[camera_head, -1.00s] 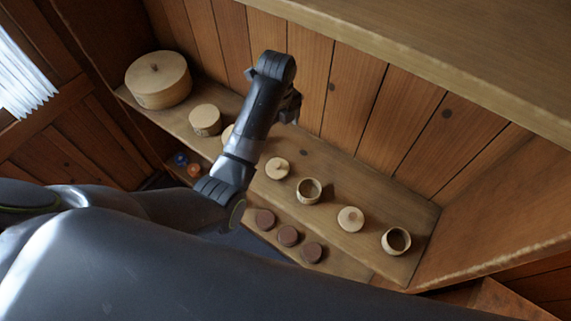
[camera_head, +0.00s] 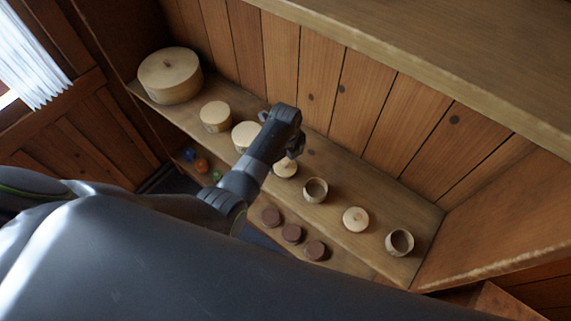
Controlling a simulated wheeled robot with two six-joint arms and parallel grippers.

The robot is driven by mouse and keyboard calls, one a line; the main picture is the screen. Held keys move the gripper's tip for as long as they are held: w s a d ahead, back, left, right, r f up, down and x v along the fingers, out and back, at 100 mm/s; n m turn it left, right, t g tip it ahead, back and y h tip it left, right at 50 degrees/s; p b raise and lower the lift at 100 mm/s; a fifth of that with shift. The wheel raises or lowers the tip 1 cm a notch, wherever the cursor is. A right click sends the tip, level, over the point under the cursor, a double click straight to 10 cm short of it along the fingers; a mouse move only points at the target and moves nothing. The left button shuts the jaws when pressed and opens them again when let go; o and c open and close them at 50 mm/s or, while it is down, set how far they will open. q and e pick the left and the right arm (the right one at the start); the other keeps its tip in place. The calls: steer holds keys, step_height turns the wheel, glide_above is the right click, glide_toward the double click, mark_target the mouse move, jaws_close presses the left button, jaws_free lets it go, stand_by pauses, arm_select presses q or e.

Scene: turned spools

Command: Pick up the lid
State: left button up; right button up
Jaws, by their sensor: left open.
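A pale wooden lid with a small knob (camera_head: 285,168) lies on the shelf, partly hidden by my left gripper. A second knobbed lid (camera_head: 355,219) lies further right, between two open wooden pots, the nearer one (camera_head: 315,190) and the far right one (camera_head: 399,242). My left gripper (camera_head: 294,148) is above and just behind the first lid in the picture, open; its fingertips are small and dark, and I cannot tell whether they touch it. My right gripper is not in view.
A large round lidded box (camera_head: 170,76) and smaller round boxes (camera_head: 216,116) (camera_head: 243,136) stand left on the shelf (camera_head: 335,221). Several dark discs (camera_head: 291,233) and coloured balls (camera_head: 201,165) lie on a lower ledge. The plank wall (camera_head: 345,95) and upper shelf (camera_head: 440,60) bound the space.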

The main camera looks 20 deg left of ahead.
mark_target(286, 168)
arm_select(q)
steer(key=shift+f, duration=1.2)
steer(key=c, duration=1.1)
